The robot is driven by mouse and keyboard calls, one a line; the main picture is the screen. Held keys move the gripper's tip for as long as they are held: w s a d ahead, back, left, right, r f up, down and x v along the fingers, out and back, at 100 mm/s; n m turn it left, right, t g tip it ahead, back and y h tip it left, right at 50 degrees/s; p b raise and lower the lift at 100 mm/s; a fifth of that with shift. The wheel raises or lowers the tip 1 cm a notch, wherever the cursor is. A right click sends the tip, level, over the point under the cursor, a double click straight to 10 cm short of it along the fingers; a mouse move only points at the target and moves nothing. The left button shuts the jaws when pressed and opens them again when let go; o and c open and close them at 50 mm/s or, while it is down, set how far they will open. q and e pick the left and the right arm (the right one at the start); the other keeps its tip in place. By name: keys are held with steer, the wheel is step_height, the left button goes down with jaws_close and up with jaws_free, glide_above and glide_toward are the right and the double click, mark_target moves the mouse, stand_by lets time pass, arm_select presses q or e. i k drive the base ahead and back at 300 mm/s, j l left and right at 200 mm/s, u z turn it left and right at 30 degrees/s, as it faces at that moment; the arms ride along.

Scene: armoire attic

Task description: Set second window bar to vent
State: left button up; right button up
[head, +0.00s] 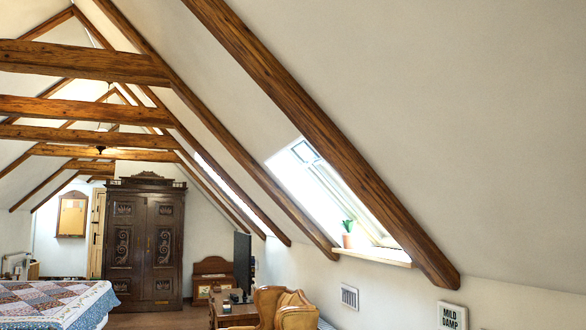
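A near roof window (312,187) is set in the sloped ceiling at right of centre, partly hidden by a thick wooden rafter. A small grey bar-like part (305,152) shows near its top edge; its setting is too small to tell. A farther roof window (222,181) shows as a narrow bright strip between rafters, and no bar can be made out on it. I cannot tell which window counts as second. Neither of my grippers is in view.
A potted plant (347,235) stands on the near window's sill (375,257). Below are a tan armchair (285,306) and a wooden desk (234,313). A quilted bed (55,303) is at left. A dark armoire (145,245) stands at the back, with some bare floor before it.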

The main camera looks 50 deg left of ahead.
mark_target(306, 153)
steer(key=u, duration=1.5)
steer(key=i+j+z, duration=0.1)
steer(key=z, duration=0.4)
steer(key=i+j+z, duration=0.15)
steer(key=z, duration=0.3)
